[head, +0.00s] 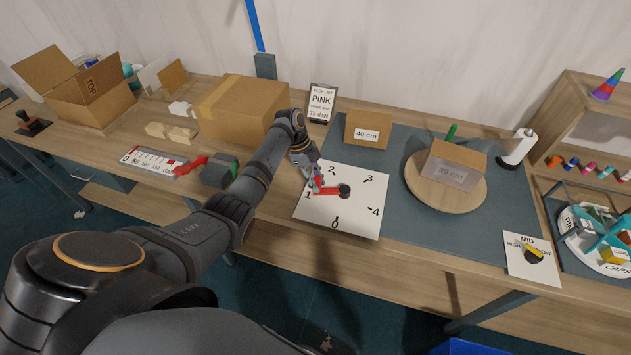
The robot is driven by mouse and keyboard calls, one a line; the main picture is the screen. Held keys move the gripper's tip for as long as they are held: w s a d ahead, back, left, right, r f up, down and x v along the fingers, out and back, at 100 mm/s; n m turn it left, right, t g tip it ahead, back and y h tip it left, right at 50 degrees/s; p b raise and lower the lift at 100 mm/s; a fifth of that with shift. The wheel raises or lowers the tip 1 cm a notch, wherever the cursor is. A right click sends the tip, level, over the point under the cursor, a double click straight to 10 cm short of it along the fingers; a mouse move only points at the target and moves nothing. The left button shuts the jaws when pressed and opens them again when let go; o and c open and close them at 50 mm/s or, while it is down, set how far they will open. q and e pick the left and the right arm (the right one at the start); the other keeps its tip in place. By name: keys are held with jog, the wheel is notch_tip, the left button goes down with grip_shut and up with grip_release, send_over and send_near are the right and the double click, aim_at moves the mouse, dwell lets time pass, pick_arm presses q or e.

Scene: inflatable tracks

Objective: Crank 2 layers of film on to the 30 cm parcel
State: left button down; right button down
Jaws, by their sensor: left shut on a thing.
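The 30 cm parcel (455,164) is a brown box on a round wooden turntable (428,199). Its labelled front looks greyish and see-through, as if under film. A white film roll (522,146) stands upright to its right. A white dial plate (360,222) with printed numbers lies left of the turntable, with a red crank arm (327,191) on a dark hub (344,191). The crank arm points left, close to the "1". My left gripper (316,184) is shut on the crank's outer end and partly hides it. My right gripper is not in view.
A 40 cm box (368,130) stands behind the dial, beside a PINK sign (321,104). A large carton (240,108) is behind my left arm. A MID knob plate (531,259) lies at the front right, near a round caps tray (585,250). The grey mat has free room.

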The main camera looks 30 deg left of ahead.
pick_arm(q)
jog(key=shift+w+d, duration=0.1)
jog(key=shift+d, duration=0.05)
jog(key=c, duration=1.6)
grip_release()
jog(key=o, duration=0.4)
jog(key=shift+w+d, duration=0.15)
jog(key=shift+o, duration=0.2)
jog(key=shift+a+r, duration=0.2)
jog(key=shift+a, duration=0.05)
jog(key=v, duration=1.1)
jog(key=shift+r, duration=0.2)
